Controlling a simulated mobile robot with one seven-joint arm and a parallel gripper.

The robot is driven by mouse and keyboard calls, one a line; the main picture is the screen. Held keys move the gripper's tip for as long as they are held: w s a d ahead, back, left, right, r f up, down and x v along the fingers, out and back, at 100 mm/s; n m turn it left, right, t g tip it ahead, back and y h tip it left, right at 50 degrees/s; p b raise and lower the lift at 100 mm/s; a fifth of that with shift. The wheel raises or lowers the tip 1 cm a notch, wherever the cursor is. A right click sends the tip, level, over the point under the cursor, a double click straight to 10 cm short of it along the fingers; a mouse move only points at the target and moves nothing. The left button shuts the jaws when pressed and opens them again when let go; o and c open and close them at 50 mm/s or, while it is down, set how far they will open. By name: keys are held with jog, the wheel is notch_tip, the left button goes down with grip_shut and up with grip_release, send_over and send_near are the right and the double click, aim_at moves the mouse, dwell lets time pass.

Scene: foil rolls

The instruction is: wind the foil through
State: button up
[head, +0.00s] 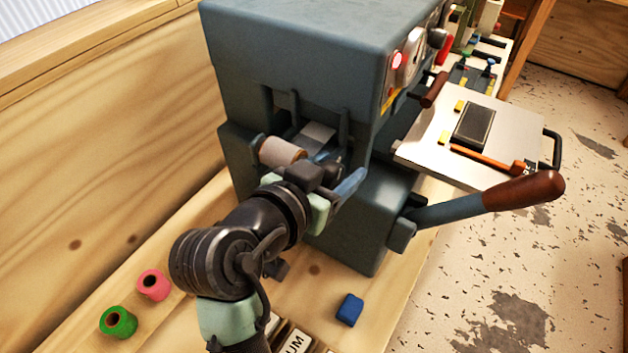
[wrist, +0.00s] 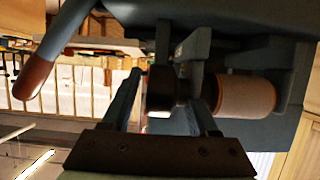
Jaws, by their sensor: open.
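The dark grey press (head: 290,50) stands on the wooden bench. A tan-white roll (head: 280,151) sits on a holder in its near side, and a pale strip (head: 317,134) shows beside it. The roll also shows in the wrist view (wrist: 246,95), right of the fingers. My gripper (head: 344,168) is at this opening, its blue fingers apart. In the wrist view my gripper (wrist: 166,82) has a dark round part (wrist: 161,86) of the press showing between its fingers. I cannot tell whether they touch it. A pink roll (head: 153,284) and a green roll (head: 118,321) lie on the bench.
A long lever with a brown handle (head: 523,190) sticks out to the right of the press. A pale plate (head: 517,127) with a dark block extends from its right side. A blue block (head: 349,309) lies on the bench. A wooden wall (head: 100,150) borders the left.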

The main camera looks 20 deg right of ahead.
jog(key=v, duration=1.1)
jog(key=shift+s+a+r+b, duration=0.25)
jog(key=shift+b, duration=0.2)
